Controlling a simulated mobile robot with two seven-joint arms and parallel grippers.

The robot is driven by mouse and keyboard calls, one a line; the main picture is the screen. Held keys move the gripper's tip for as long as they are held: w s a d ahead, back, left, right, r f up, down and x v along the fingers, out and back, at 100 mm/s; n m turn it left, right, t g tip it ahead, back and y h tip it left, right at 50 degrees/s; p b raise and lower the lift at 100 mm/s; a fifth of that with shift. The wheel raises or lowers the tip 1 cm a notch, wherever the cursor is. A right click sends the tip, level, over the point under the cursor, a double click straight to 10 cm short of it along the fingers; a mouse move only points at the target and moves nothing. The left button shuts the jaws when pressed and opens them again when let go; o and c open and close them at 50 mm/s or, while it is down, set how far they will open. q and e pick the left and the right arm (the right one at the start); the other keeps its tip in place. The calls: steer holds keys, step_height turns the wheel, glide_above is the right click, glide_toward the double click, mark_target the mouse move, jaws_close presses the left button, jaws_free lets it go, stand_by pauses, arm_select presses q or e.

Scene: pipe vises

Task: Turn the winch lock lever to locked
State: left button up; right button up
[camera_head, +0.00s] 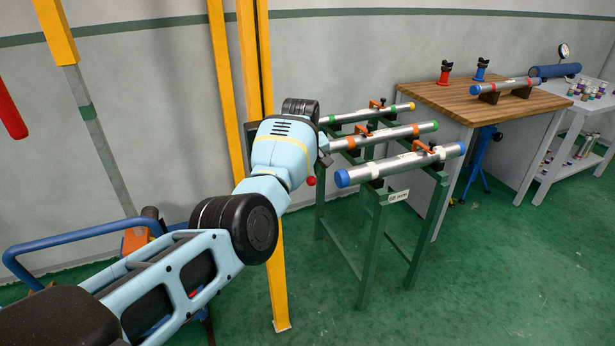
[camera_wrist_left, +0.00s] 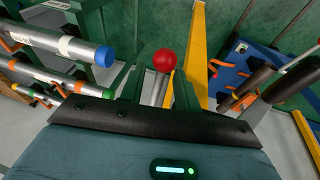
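A red ball knob on a grey rod, seemingly the winch lock lever (camera_wrist_left: 164,60), shows in the left wrist view just beyond my left gripper (camera_wrist_left: 158,92). The gripper's two dark fingers stand apart, one on each side of the rod in the picture. I cannot tell whether they touch it. In the head view the red knob (camera_head: 311,181) sits at the lower right of my left wrist, near the yellow post. My wrist hides the winch body and most of the gripper there. My right gripper is not in view.
A green rack (camera_head: 367,250) holds several capped steel pipes right of my arm; the blue-capped pipe (camera_head: 400,165) is nearest. A yellow post (camera_head: 276,270) stands behind my wrist. A wooden bench (camera_head: 435,98) is farther right. Green floor is clear at the front right.

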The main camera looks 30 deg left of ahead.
mark_target(309, 175)
arm_select(q)
steer(key=p+v, duration=0.1)
steer(key=v, duration=0.3)
steer(key=shift+s+r, duration=0.1)
steer(key=shift+r, duration=0.05)
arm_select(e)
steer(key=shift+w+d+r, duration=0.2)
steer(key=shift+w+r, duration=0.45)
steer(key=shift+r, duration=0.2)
